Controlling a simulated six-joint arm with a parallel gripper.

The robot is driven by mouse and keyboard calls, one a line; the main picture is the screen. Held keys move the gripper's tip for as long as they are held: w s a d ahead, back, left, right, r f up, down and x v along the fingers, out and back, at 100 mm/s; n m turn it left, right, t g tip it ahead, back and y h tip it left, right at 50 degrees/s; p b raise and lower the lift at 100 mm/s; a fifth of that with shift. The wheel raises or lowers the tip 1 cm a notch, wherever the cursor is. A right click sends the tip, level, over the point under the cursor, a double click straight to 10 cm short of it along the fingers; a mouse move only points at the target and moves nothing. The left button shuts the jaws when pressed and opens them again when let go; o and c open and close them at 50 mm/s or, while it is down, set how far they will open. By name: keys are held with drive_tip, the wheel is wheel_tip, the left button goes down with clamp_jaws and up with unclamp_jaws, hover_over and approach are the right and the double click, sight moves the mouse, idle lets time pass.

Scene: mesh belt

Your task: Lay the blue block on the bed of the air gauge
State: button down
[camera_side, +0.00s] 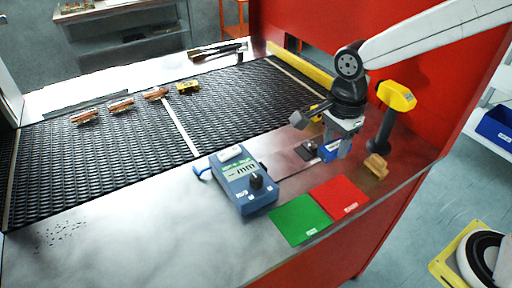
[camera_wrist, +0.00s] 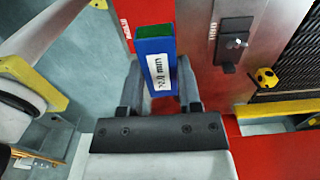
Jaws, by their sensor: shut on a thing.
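The blue block (camera_wrist: 155,60) is held between the two fingers of my gripper (camera_wrist: 162,84) in the wrist view. It has a white label reading mm, and a dark green patch shows at its far end. In the side view my gripper (camera_side: 337,150) is low over the right part of the steel table, and the block (camera_side: 328,152) shows beside its fingers. The blue air gauge box (camera_side: 243,180), with display and black knob, stands left of my gripper. A small dark fixture (camera_side: 308,151), perhaps its bed, lies just left of the block; it also shows in the wrist view (camera_wrist: 230,50).
A green mat (camera_side: 299,219) and a red mat (camera_side: 341,196) lie in front. A yellow and black handheld tool (camera_side: 388,110) and a small tan block (camera_side: 376,166) stand right. The mesh belt (camera_side: 130,140) carries copper-coloured pieces and a yellow one.

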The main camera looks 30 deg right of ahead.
drive_tip(key=w+a+f, duration=0.2)
drive_tip(key=w+f, duration=0.2)
drive_tip(key=w, duration=0.5)
hover_over(282, 163)
drive_tip(key=s, duration=0.1)
drive_tip(key=f, duration=0.4)
drive_tip(key=shift+s+d, duration=0.15)
drive_tip(key=shift+s, duration=0.05)
drive_tip(key=shift+w+f, duration=0.45)
drive_tip(key=shift+f, duration=0.05)
drive_tip(key=shift+w+f, duration=0.25)
drive_tip(key=shift+f, duration=1.6)
drive_tip(key=shift+f, duration=0.15)
drive_tip(key=shift+c, duration=1.4)
unclamp_jaws()
